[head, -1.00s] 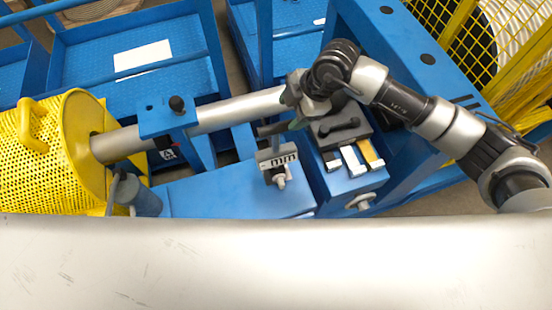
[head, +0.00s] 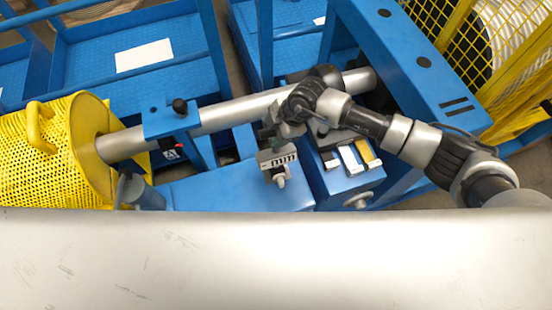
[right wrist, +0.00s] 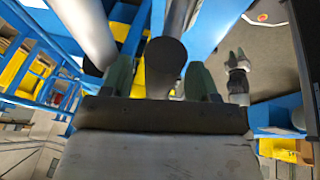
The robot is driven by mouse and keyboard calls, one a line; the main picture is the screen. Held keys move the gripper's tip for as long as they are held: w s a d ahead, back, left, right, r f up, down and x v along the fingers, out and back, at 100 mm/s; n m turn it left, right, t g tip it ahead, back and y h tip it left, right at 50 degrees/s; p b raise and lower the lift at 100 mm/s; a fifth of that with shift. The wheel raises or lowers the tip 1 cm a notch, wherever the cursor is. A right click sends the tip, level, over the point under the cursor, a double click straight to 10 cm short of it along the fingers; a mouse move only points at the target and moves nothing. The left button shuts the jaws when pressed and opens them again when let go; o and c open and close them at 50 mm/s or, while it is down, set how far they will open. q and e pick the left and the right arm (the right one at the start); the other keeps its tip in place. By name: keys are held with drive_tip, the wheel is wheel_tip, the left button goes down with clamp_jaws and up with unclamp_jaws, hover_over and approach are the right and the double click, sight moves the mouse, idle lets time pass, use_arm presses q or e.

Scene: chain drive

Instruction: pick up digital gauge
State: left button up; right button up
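The likely digital gauge (head: 278,164), a small grey block with dark marks on its face and a round stem below, stands on the blue machine bed in the head view. My right gripper (head: 271,144) is just above and behind it, pointing down. In the right wrist view, the two green fingers of my right gripper (right wrist: 162,82) are apart, with a dark round cylinder (right wrist: 166,60) between them in the picture. I cannot tell whether they touch it. A small dark gripper shape, seemingly my left gripper (right wrist: 238,62), shows further off; its opening is unclear.
A long steel shaft (head: 235,113) runs behind, from a yellow mesh guard (head: 60,140) through a blue clamp bracket (head: 168,118). White and yellow blocks (head: 358,158) sit right of the gauge. A blue frame (head: 410,60) stands at the back right.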

clamp_jaws()
